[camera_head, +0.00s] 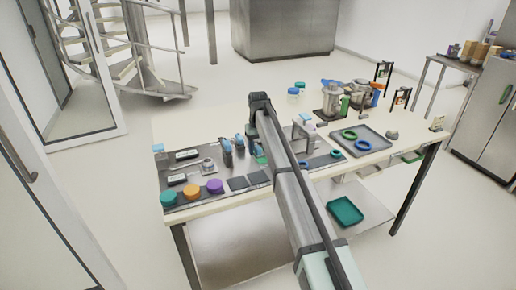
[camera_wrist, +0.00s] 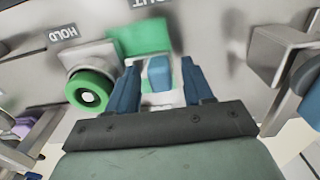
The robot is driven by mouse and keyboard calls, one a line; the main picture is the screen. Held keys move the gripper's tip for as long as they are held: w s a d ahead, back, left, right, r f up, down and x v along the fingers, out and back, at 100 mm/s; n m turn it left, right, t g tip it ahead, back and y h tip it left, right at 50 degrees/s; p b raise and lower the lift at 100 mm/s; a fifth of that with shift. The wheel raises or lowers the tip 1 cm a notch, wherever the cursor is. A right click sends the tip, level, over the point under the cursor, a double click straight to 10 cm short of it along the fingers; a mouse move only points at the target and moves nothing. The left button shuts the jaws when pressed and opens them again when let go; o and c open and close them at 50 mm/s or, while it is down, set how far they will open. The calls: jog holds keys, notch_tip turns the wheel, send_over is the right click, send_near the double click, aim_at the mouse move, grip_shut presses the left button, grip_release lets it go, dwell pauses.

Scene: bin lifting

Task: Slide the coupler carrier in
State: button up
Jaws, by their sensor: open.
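In the wrist view my gripper (camera_wrist: 160,66) is open, with its two blue fingers on either side of a small blue block (camera_wrist: 159,73). The block sits on a pale piece in front of a green panel (camera_wrist: 141,38); it looks like the handle of the coupler carrier, though I cannot tell for sure. I see gaps between the fingers and the block, so it does not look gripped. In the head view my arm's dark end stands over the bench, and the fingers and block are hidden.
A green ring on a round knob (camera_wrist: 90,92) is left of the fingers, near a HOLD label (camera_wrist: 62,33). A metal bracket (camera_wrist: 275,55) stands close on the right. On the bench are a grey tray (camera_head: 378,149) with rings, and several coloured round pieces, including an orange one (camera_head: 192,191).

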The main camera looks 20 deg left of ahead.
jog(key=shift+c, duration=0.5)
grip_shut()
